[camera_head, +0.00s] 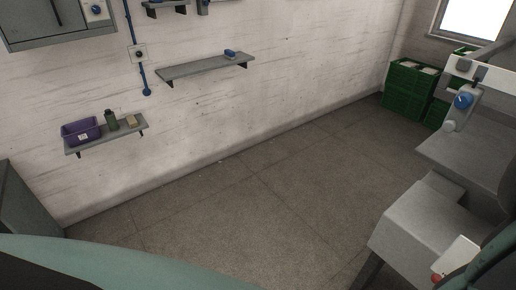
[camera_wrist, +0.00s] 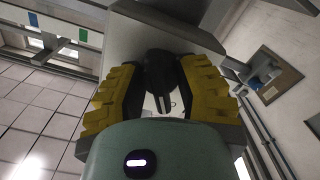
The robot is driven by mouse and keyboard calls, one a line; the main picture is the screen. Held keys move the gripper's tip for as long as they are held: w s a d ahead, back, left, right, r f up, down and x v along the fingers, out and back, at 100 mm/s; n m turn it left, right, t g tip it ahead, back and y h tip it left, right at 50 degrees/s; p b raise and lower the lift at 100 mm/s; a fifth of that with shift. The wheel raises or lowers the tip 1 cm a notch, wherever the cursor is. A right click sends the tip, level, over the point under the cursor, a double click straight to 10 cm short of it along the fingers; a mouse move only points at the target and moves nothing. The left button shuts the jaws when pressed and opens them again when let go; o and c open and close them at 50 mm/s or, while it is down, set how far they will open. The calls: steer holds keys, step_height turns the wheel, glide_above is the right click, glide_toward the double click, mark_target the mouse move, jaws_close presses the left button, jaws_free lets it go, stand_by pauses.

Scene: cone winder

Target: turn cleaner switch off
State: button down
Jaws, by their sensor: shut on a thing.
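In the wrist view, a black rotary switch knob (camera_wrist: 159,72) sits on the face of a grey box (camera_wrist: 130,38). I take it to be the cleaner switch, but no label is readable. My gripper (camera_wrist: 156,82) has a yellow ribbed finger on each side of the knob and is shut on it. The knob's grip bar points down the picture, toward my palm. The exact contact between fingers and knob is hard to see. My gripper is not clearly visible in the head view.
In the head view, a grey machine (camera_head: 415,228) with a blue knob (camera_head: 463,100) stands at right. Green crates (camera_head: 408,90) are behind it. Wall shelves (camera_head: 205,68) hold small items, including a purple bin (camera_head: 81,131). The middle floor (camera_head: 255,205) is clear.

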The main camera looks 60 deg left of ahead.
stand_by(0.4)
steer(key=c, duration=0.5)
jaws_free()
steer(key=shift+s+d, duration=0.2)
steer(key=shift+s, duration=5.8)
steer(key=shift+w, duration=0.1)
